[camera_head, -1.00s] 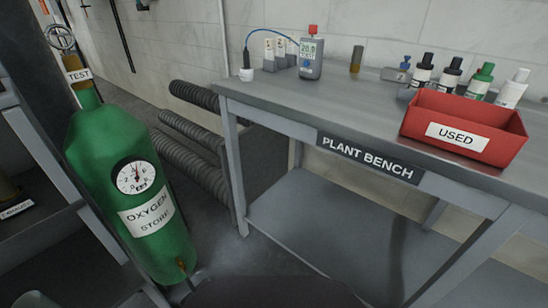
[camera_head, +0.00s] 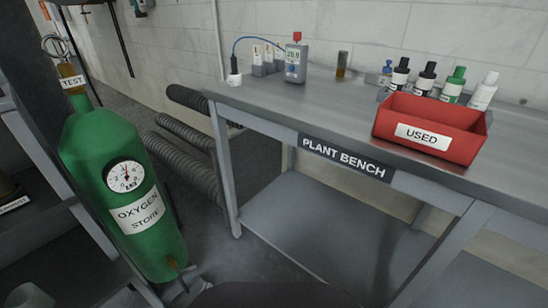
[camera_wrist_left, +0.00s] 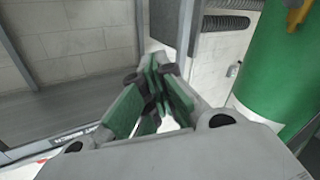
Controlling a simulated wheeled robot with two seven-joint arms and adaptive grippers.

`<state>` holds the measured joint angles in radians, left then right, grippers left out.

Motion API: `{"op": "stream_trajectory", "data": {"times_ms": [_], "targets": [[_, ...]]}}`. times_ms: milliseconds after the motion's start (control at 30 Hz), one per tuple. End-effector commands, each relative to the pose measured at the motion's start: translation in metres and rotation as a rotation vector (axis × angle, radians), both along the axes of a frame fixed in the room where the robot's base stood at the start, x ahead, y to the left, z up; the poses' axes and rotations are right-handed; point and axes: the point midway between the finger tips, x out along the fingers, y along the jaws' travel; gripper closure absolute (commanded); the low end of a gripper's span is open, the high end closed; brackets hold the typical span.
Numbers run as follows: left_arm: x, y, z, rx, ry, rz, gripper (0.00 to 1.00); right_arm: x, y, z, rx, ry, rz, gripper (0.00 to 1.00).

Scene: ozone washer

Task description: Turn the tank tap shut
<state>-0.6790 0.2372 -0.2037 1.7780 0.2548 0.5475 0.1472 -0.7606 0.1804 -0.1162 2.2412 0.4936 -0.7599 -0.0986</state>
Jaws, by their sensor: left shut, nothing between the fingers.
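The green tank (camera_head: 92,150), labelled OXYGEN STORE, stands at the left of the head view. It has a round white dial (camera_head: 125,176) on its front. Its brass neck carries a ring-shaped handle (camera_head: 54,45) and a TEST tag. In the left wrist view, the tank (camera_wrist_left: 278,70) is at the right with a brass part (camera_wrist_left: 298,14). My left gripper (camera_wrist_left: 155,80) is shut and empty, with green finger pads, apart from the tank.
The plant bench (camera_head: 300,112) stands right of the tank. It holds a red USED bin (camera_head: 455,150), several bottles and a meter (camera_head: 296,63). Ribbed dark hoses (camera_head: 180,155) lie between tank and bench. A grey shelf (camera_head: 45,165) stands close at the left.

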Motion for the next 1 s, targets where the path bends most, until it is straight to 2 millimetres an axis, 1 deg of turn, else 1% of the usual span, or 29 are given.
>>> {"op": "stream_trajectory", "data": {"times_ms": [200, 733, 1000], "targets": [[0.004, -0.003, 0.005, 0.004, 0.001, -0.008, 1.00, -0.002, 0.001, 0.000, 0.003, 0.006, 0.003, 0.60], [0.006, -0.005, 0.006, 0.008, 0.008, -0.011, 1.00, -0.001, 0.001, 0.000, 0.001, 0.007, 0.005, 0.60], [0.018, -0.013, 0.005, 0.041, 0.084, -0.034, 1.00, 0.000, 0.000, 0.005, -0.028, 0.023, 0.024, 0.60]]}}
